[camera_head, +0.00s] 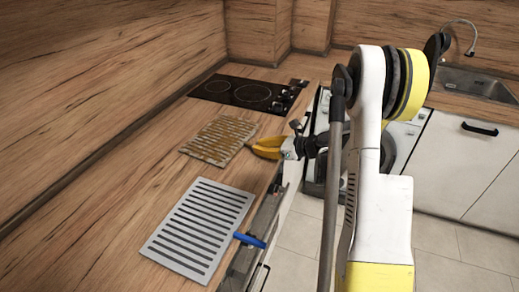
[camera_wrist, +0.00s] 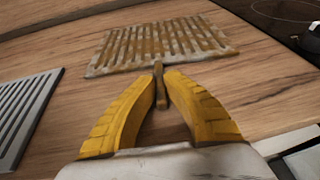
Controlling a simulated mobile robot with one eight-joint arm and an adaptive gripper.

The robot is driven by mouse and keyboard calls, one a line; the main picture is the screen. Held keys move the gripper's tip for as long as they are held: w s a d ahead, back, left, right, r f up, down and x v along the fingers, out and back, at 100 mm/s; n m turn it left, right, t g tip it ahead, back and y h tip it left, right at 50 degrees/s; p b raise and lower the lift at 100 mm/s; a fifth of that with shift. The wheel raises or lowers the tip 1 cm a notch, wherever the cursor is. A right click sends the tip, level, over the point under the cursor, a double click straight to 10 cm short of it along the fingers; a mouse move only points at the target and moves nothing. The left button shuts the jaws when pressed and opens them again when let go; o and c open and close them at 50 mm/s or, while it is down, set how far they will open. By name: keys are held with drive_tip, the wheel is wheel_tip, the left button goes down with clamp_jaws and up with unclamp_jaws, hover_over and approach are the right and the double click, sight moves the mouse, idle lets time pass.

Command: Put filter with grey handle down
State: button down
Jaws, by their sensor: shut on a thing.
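The filter with the grey handle (camera_head: 220,139) is a slatted plate stained brown, over the wooden counter in the head view. In the wrist view the filter (camera_wrist: 160,45) lies straight ahead, its short handle (camera_wrist: 161,88) pointing back at me. My yellow gripper (camera_head: 257,148) is shut on that handle; the fingertips (camera_wrist: 164,75) pinch it in the wrist view. The plate looks nearly level and close to the counter. I cannot tell whether it touches the wood. The fingers hide the handle in the head view.
A clean grey filter (camera_head: 202,228) with a blue handle (camera_head: 249,240) lies on the counter (camera_head: 130,200) nearer the camera. A black hob (camera_head: 247,92) is beyond the stained filter. A wooden wall bounds the left. A sink (camera_head: 475,84) is at the far right.

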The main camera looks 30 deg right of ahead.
drive_tip(key=c, duration=1.6)
unclamp_jaws()
drive_tip(key=shift+r, duration=0.1)
drive_tip(key=p+v, duration=0.3)
drive_tip(key=v, duration=0.8)
drive_tip(key=s+a+r+n+g+h, duration=0.2)
drive_tip(key=a+r+n, duration=0.2)
drive_tip(key=a+n, duration=0.35)
drive_tip(key=s+a+r+n+g+h, duration=0.1)
drive_tip(key=s+a+r+n+g, duration=0.25)
drive_tip(key=a+n, duration=0.4)
drive_tip(key=s+a+r+n+h, duration=0.2)
drive_tip(key=s+a+n, duration=0.2)
drive_tip(key=s+n, duration=0.2)
drive_tip(key=s+a+r+n+t+h, duration=0.1)
drive_tip(key=s+a+r+n+h, duration=0.1)
drive_tip(key=s+a+n, duration=0.2)
drive_tip(key=shift+s+a+n, duration=0.3)
drive_tip(key=shift+s+n, duration=1.2)
drive_tip(key=shift+n, duration=0.6)
